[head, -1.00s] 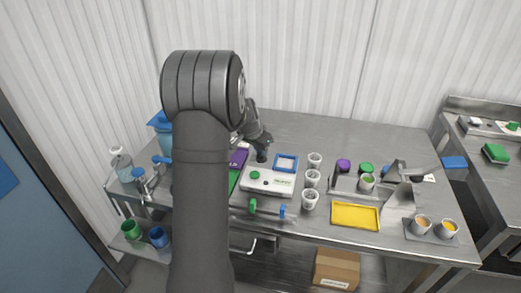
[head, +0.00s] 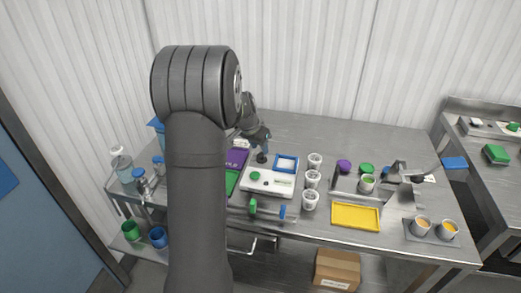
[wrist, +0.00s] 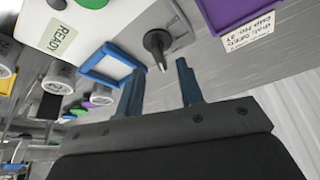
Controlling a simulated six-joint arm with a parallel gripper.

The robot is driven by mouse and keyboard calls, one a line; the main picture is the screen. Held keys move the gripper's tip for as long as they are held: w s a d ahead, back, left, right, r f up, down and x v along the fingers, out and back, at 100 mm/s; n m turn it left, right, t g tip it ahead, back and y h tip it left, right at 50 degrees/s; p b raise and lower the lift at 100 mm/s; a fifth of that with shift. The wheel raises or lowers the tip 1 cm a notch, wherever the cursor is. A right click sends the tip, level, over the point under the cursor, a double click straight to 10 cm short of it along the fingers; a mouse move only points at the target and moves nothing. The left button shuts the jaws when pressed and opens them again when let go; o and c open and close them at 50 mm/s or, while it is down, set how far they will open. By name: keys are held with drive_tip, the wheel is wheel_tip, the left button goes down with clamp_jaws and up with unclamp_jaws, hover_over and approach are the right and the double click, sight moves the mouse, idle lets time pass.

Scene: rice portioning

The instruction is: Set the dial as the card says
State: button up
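A black dial knob (wrist: 157,42) with a pale pointed tip sits on a small grey plate (wrist: 182,38) in the wrist view. It shows as a dark round shape (head: 262,157) in the head view. My gripper (wrist: 160,76) has two blue fingers spread apart, empty, with their tips just short of the knob; in the head view it (head: 265,146) hangs above the knob. A white card (wrist: 262,30) with upside-down black print lies along the purple tray (wrist: 240,12) in the wrist view; its text is too small to read surely.
A white box (head: 270,187) with a green button and a display reading READY (wrist: 58,38) stands close to the dial. A blue frame (wrist: 104,66) lies beside it. White cups (head: 312,179), a yellow tray (head: 355,217) and a metal stand are farther right. The back of the table is clear.

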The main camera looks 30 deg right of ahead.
sight(262, 156)
drive_tip(key=v, duration=1.4)
drive_tip(key=shift+a+r, duration=0.2)
drive_tip(key=shift+r, duration=0.05)
drive_tip(key=x, duration=1.7)
drive_tip(key=shift+d+f, duration=0.15)
drive_tip(key=shift+d, duration=0.1)
